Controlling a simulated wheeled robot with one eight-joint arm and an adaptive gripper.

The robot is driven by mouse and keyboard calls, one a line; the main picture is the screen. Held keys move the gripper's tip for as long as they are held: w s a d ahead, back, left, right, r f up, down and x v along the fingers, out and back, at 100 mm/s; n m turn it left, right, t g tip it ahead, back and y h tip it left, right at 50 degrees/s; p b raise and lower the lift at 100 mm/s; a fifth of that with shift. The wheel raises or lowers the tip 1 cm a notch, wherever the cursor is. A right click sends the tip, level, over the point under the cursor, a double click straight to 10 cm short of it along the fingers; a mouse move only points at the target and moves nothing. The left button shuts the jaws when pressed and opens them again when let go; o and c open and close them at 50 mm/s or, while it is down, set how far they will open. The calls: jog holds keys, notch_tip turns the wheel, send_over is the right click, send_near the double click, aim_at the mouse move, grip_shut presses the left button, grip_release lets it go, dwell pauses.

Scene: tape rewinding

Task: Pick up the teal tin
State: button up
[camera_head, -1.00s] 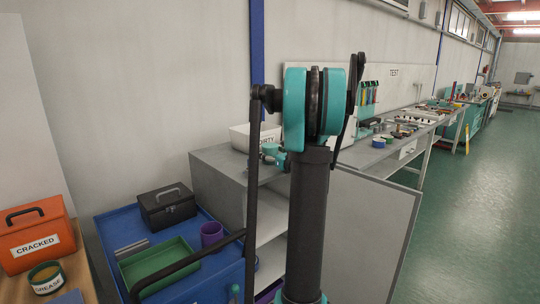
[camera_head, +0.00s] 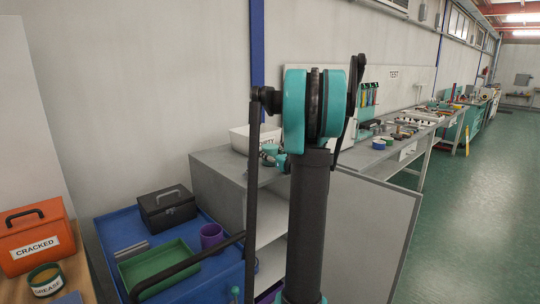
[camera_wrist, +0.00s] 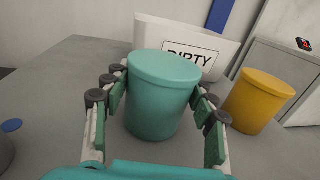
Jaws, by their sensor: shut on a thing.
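The teal tin (camera_wrist: 160,100) stands upright in the middle of the wrist view, with its lid on. My gripper (camera_wrist: 160,112) is around it, with fingers on its left and right sides, and is shut on it. The tin's base is close to the grey top, and I cannot tell whether it touches. In the head view my arm hides most of this spot, and the tin cannot be made out surely there.
A yellow tin (camera_wrist: 260,100) stands just right of the teal tin. A white bin marked DIRTY (camera_wrist: 222,50) is close behind. A grey cabinet (camera_wrist: 290,70) stands at right.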

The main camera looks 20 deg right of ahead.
aim_at(270, 146)
notch_tip(270, 146, up, 20)
jog(key=shift+f, duration=0.15)
